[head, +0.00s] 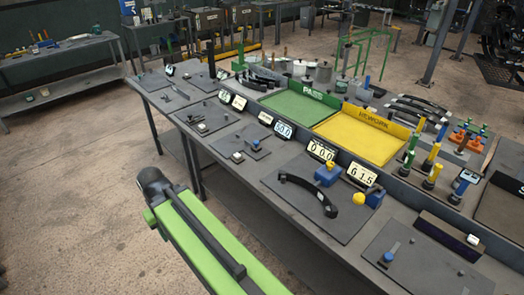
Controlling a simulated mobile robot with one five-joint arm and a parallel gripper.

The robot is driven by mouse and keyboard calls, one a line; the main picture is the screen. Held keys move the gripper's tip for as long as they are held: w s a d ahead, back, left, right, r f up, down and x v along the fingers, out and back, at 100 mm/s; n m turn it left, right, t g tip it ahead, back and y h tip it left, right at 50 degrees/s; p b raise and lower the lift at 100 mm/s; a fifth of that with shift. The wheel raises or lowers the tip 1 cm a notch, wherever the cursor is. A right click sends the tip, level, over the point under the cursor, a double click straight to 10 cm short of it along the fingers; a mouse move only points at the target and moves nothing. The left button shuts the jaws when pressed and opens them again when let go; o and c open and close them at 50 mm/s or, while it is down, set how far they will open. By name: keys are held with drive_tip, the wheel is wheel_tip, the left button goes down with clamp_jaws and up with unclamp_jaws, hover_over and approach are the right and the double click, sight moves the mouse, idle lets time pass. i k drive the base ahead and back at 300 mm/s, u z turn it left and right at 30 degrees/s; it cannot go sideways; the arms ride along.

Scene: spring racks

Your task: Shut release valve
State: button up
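No label in the head view names the release valve, so I cannot tell which fitting it is. On one dark panel (285,203) of the long bench are a blue block fitting (328,174), a blue fitting (375,198) with a yellow knob (359,199) and a black curved handle (310,194). Small displays stand behind them; one (321,151) seems to read 00.0, another (362,175) 61.5. A small blue lever (391,251) stands on the nearer right panel (420,265). My green and black arm link shows at the lower middle; my gripper is not in view.
A green tray (300,103) and a yellow tray (360,135) lie behind the displays. Several coloured upright handles (433,165) stand at the right. More benches (65,60) are at the back. The floor (75,180) left of the bench is clear.

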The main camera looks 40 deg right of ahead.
sight(330, 165)
drive_tip(key=z, duration=1.85)
drive_tip(key=k, duration=1)
drive_tip(key=u, duration=0.8)
drive_tip(key=i, duration=1.45)
